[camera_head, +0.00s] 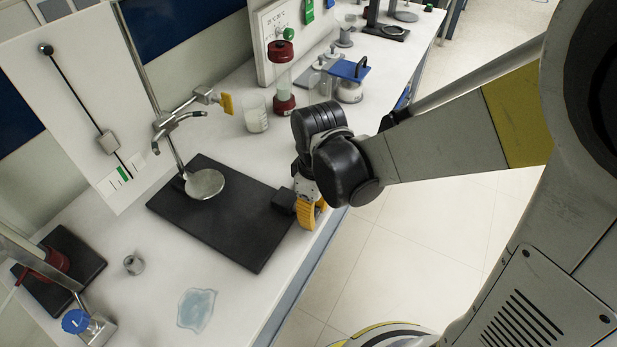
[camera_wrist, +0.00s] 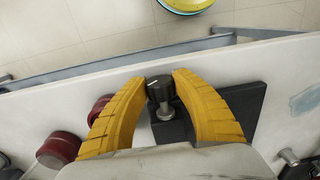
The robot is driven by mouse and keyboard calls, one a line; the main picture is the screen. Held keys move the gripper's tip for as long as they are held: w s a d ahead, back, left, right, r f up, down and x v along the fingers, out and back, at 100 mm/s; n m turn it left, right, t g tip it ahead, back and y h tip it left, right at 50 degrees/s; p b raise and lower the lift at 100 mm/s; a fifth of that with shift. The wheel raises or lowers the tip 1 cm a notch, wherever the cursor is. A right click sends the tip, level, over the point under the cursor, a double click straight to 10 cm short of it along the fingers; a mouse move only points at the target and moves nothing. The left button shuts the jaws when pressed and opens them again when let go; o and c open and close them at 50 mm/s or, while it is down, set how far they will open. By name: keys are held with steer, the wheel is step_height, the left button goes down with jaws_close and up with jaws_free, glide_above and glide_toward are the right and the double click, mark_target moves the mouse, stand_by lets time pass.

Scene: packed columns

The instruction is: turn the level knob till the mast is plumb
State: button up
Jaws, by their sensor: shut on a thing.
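The black level knob (camera_wrist: 158,88), with a white line on its top, sits between my yellow fingertips (camera_wrist: 160,82) in the wrist view. My gripper (camera_head: 309,214) is shut on it at the front right corner of the black base plate (camera_head: 235,225); in the head view the wrist and fingers hide the knob.
A glass beaker (camera_head: 256,115) and a red-capped cylinder (camera_head: 282,80) stand behind my gripper. A clear puddle (camera_head: 196,309) and a small metal nut (camera_head: 133,265) lie on the white bench left of the plate. The bench edge runs close by my gripper.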

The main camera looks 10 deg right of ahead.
steer(key=shift+t+h, duration=0.3)
steer(key=shift+t, duration=0.1)
steer(key=shift+s+a+f+t+h, duration=0.1)
steer(key=shift+t+h, duration=0.7)
steer(key=shift+t, duration=0.2)
steer(key=shift+t+h+b, duration=0.7)
steer(key=shift+t+b, duration=0.2)
steer(key=o, duration=1.2)
steer(key=v, duration=1.2)
